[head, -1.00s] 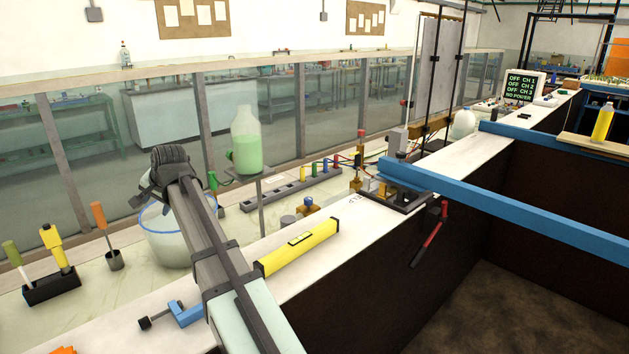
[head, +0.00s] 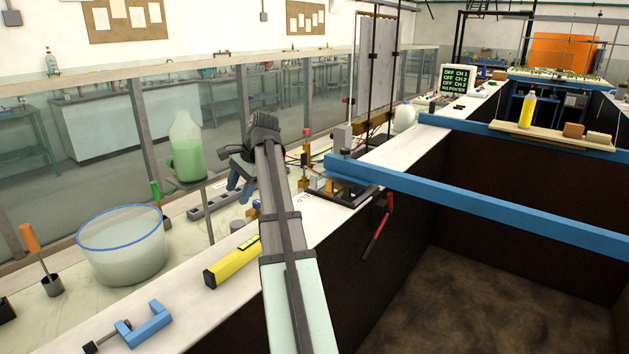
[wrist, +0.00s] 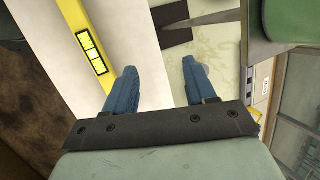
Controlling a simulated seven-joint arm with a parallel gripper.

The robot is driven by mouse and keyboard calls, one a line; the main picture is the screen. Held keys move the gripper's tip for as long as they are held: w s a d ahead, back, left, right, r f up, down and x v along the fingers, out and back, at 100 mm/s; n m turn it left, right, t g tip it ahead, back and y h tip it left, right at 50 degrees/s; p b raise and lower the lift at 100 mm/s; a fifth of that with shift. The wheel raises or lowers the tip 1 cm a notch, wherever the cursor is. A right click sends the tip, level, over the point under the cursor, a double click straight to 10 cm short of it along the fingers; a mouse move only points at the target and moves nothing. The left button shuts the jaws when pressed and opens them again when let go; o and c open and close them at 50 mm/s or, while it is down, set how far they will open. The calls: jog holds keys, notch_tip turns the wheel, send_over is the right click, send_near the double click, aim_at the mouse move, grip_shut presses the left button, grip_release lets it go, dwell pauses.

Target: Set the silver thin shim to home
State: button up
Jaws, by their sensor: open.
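I cannot make out the silver thin shim or its home for certain in either view. My gripper (head: 238,184) hangs at the end of my arm above the bench, near the bottle stand, partly hidden behind my wrist. In the wrist view my gripper (wrist: 159,76) shows two blue fingers spread apart with nothing held between them. Pale bench surface shows below the gap. A small pale round thing sits by the right fingertip; I cannot tell what it is.
A yellow spirit level (head: 233,262) lies on the white ledge, with a blue clamp (head: 150,325) nearer. A blue-rimmed tub (head: 122,262) and a bottle of green liquid (head: 187,150) on a stand are left of my arm. A blue beam (head: 480,195) crosses the flume at right.

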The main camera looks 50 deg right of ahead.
aim_at(313, 175)
jog(key=w+d+r+g+h, duration=0.1)
jog(key=d+g+h, duration=0.45)
jog(key=d, duration=2.65)
jog(key=shift+t+h, duration=0.75)
jog(key=shift+h, duration=0.1)
jog(key=x, duration=1.3)
jog(key=shift+w+f, duration=0.15)
jog(key=shift+f, duration=0.1)
jog(key=shift+a, duration=0.1)
grip_shut()
